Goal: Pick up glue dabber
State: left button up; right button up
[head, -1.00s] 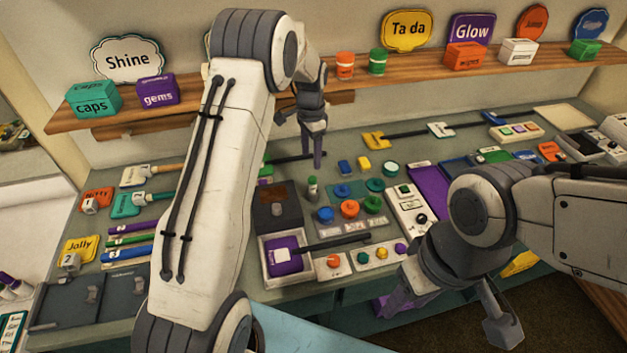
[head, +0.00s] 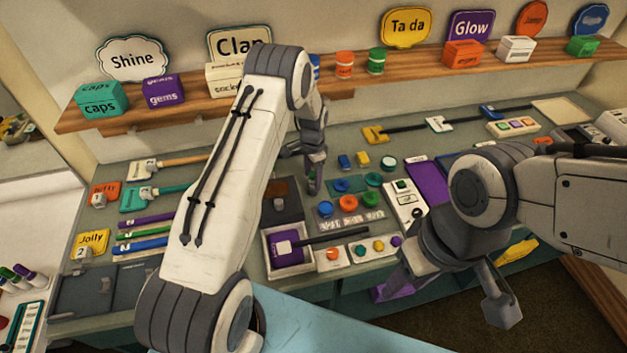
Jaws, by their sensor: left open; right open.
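I cannot tell for sure which thing is the glue dabber. A small upright bottle with a green cap, a possible match, stood near the middle of the bench; my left gripper now covers that spot. My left gripper (head: 301,170) points down over the bench, open, with its fingers around or just in front of that spot. I see nothing clearly held. My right gripper (head: 445,298) is open and empty, low at the bench's front edge on the right.
A white tray with a purple block and black handle (head: 330,236) lies in front of my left gripper. Coloured round pots (head: 348,203) sit to its right. A wooden shelf (head: 200,103) with boxes runs behind. Pens (head: 146,220) lie at left.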

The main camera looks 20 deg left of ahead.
pick_arm(q)
grip_shut()
jog(key=shift+r, duration=0.1)
